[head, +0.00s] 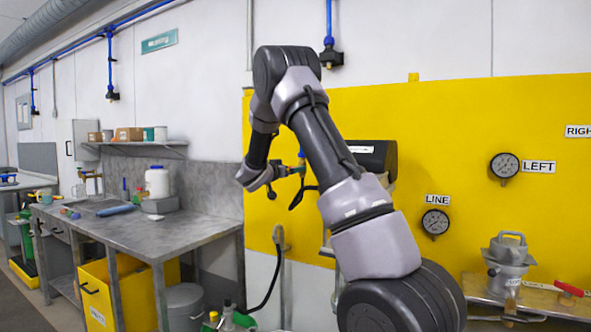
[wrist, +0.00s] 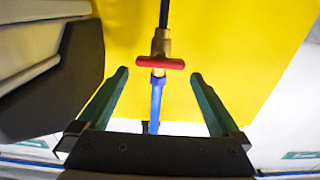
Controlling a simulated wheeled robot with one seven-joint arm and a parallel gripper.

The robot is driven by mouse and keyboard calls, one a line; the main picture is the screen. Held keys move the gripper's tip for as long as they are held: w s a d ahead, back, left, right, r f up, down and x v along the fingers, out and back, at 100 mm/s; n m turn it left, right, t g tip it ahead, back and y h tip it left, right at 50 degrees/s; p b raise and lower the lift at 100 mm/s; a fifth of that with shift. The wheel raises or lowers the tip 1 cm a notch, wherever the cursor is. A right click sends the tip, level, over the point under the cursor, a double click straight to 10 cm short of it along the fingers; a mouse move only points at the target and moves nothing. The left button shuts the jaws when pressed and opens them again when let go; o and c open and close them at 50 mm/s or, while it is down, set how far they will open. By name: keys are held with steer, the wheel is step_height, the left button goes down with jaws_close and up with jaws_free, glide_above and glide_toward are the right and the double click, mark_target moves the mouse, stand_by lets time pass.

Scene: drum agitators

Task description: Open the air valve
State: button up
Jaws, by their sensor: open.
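The air valve (wrist: 161,46) has a brass body and a red bar handle (wrist: 160,63). In the wrist view it sits on a line with a blue pipe below and a dark pipe above, in front of a yellow panel. The red handle lies crosswise to the pipe. My gripper (wrist: 160,76) is open, with its two green fingers apart on either side of the line. The handle shows between the fingertips, with clear gaps on both sides; I see no contact. In the head view my gripper (head: 290,172) is beside the yellow panel, small and partly hidden by my wrist.
The yellow panel (head: 460,130) carries a LINE gauge (head: 435,222) and a LEFT gauge (head: 504,165). A dark box (head: 375,160) is behind my arm. A grey workbench (head: 150,238) stands at left. A metal pot (head: 508,255) stands at lower right.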

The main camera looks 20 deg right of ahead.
steer(key=shift+x, duration=2)
steer(key=c, duration=1.1)
steer(key=shift+o, duration=0.2)
steer(key=shift+n, duration=0.3)
steer(key=shift+w+a+f+n, duration=0.1)
steer(key=shift+n, duration=2.8)
steer(key=shift+w+a+f+n, duration=0.1)
steer(key=shift+f+n, duration=0.05)
steer(key=shift+n, duration=2.75)
steer(key=shift+w+a+f+n, duration=0.1)
steer(key=shift+n, duration=2.8)
